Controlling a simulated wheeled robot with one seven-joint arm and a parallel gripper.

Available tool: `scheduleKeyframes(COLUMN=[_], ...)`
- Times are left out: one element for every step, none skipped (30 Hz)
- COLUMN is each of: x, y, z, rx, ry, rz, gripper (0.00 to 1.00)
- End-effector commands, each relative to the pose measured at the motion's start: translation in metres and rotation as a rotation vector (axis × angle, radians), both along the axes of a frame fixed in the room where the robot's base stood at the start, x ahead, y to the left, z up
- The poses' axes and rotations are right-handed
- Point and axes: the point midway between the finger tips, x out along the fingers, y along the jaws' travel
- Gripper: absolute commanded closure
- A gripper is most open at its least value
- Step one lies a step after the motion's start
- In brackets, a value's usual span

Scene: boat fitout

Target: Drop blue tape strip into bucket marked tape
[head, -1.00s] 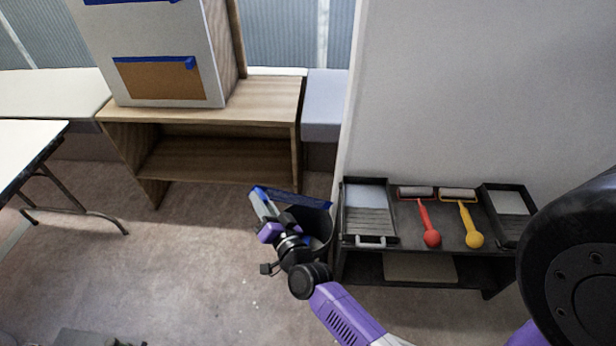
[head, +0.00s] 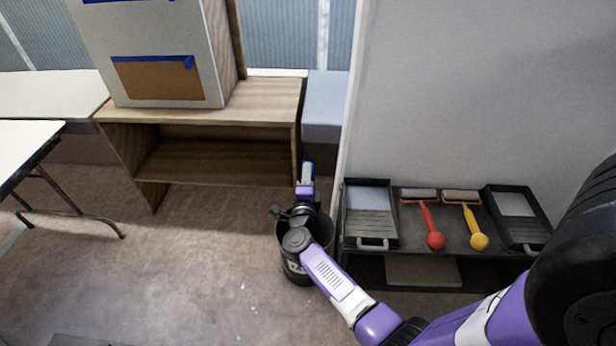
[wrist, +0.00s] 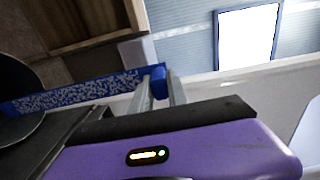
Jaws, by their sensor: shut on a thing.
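My gripper (head: 307,168) is shut on one end of the blue tape strip. In the wrist view, the fingers (wrist: 158,92) pinch the strip (wrist: 85,90), which stretches left from them, speckled along its length. The black bucket (head: 293,270) stands on the floor under my wrist, with partly hidden white lettering. My arm covers much of its opening. The fingertips point beyond its far rim. A dark round shape, probably the bucket (wrist: 15,75), shows at the left of the wrist view, behind the strip's far end.
A black shelf (head: 425,262) with trays and red and yellow rollers stands right of the bucket, by a pale wall panel (head: 480,90). A wooden bench (head: 200,112) carries a white panel with blue tape edges (head: 155,63). A folding table (head: 25,150) is left. Floor at centre-left is clear.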

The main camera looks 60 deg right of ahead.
Motion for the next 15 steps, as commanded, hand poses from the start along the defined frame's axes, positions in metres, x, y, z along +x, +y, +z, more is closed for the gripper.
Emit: scheduleKeyframes(x=[-0.001,-0.002,-0.002,-0.002,-0.002,-0.002,-0.002,-0.002,-0.002,-0.002,-0.001,-0.002,-0.002,-0.002,-0.002], y=[-0.003,-0.003,-0.004,-0.004,-0.004,-0.004,-0.004,-0.003,-0.003,-0.003,-0.003,-0.003,-0.003,-0.003,-0.003], z=[-0.005,-0.007,-0.01,-0.013,-0.016,-0.022,-0.026,-0.031,-0.037,-0.042,-0.047,-0.054,-0.058,-0.063,-0.069], rx=[0.002,0.004,0.005,0.005,0.004,0.004,0.004,0.004,0.004,0.004,0.004,0.004,0.004,0.004,0.004], ry=[-0.006,-0.009,-0.012,-0.013,-0.013,-0.012,-0.012,-0.012,-0.012,-0.011,-0.011,-0.011,-0.011,-0.011,-0.011], rz=[-0.009,-0.012,-0.014,-0.014,-0.014,-0.014,-0.013,-0.013,-0.012,-0.012,-0.012,-0.012,-0.012,-0.012,-0.012], gripper=[1.0,1.0,1.0,1.0,1.0,1.0,1.0,1.0,1.0,1.0,1.0,1.0,1.0,1.0,1.0])
